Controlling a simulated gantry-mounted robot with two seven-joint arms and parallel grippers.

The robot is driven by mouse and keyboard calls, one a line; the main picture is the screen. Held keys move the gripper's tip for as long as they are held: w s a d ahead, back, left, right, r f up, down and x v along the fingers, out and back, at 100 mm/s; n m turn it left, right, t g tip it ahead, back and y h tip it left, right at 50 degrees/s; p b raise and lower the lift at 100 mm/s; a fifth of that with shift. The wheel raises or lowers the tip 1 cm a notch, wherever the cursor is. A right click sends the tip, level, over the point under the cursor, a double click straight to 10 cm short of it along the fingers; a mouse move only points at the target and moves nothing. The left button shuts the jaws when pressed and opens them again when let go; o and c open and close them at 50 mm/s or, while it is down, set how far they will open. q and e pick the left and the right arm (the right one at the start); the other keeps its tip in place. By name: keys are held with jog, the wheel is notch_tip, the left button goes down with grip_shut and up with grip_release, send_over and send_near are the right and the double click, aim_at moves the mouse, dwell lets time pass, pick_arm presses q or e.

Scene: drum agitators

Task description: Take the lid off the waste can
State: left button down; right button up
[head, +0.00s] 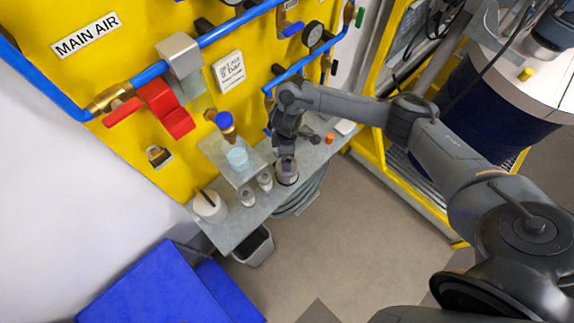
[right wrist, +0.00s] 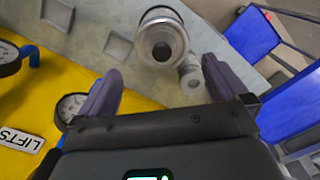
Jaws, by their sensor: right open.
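A grey metal can (head: 287,177) stands on the narrow shelf under the yellow panel. In the right wrist view, a round grey can (right wrist: 163,22) with a dark round centre on top shows just beyond my fingers. I take it for the waste can, though no label is readable. My right gripper (head: 286,155) is over the can, pointing down. The fingers hide part of the can's top in the head view. My left gripper is in neither view.
A grey bin (head: 255,247) and blue boxes (head: 160,290) are below. A gauge (head: 313,34) is behind.

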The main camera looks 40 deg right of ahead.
jog(key=shift+s+f+p, duration=0.2)
jog(key=shift+f+p, duration=0.2)
jog(key=shift+f, duration=2.5)
jog(key=shift+c, duration=0.2)
jog(key=c, duration=0.8)
jog(key=shift+r, duration=0.1)
